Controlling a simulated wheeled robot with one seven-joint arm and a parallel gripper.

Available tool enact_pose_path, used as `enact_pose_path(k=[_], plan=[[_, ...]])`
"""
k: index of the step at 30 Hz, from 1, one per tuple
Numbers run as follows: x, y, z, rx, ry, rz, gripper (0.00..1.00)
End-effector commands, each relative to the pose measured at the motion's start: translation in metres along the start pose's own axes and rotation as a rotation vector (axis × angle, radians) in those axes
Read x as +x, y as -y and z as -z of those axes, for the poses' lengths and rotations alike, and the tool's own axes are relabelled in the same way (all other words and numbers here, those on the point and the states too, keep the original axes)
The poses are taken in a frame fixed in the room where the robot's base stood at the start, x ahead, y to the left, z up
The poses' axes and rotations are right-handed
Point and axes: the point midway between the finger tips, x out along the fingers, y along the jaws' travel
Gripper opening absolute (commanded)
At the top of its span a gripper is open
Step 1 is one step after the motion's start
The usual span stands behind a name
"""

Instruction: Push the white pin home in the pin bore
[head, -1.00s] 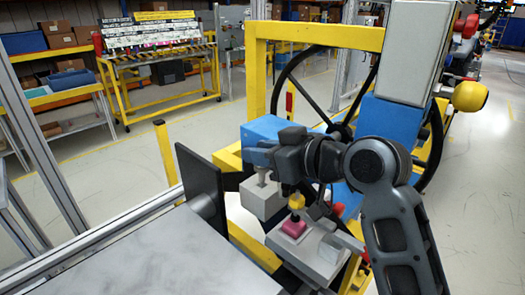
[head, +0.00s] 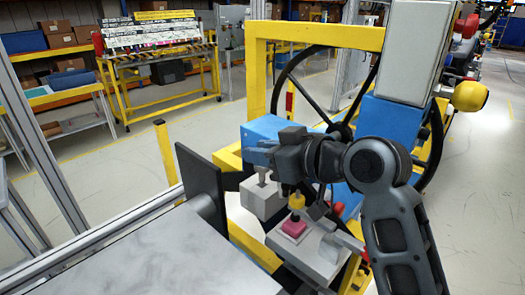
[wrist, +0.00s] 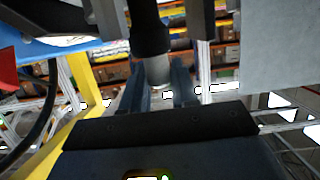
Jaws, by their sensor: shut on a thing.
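My gripper (head: 259,158) is beside the blue block (head: 265,129) and above the pale grey block (head: 260,201) with a short metal stem. In the wrist view the two dark fingers (wrist: 157,88) stand either side of a pale, rounded piece, seemingly the white pin (wrist: 157,71), and are shut on it. A black cylinder (wrist: 149,28) joins its upper end in the picture. I cannot make out the pin in the head view, nor the pin bore or how deep the pin sits.
A black panel (head: 203,187) stands at left, beside a grey tabletop (head: 165,262). A yellow frame (head: 256,85) and black wheel (head: 279,85) are behind.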

Motion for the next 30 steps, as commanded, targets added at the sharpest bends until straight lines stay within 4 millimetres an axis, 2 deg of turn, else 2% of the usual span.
enact_pose_path(k=[21, 22, 30], plan=[[0.005, 0.0, -0.015, 0.0, 0.0, 0.0, 0.0], [0.004, 0.0, -0.015, 0.0, 0.0, -0.001, 0.29], [0.004, -0.001, -0.015, 0.0, 0.001, -0.002, 0.55]])
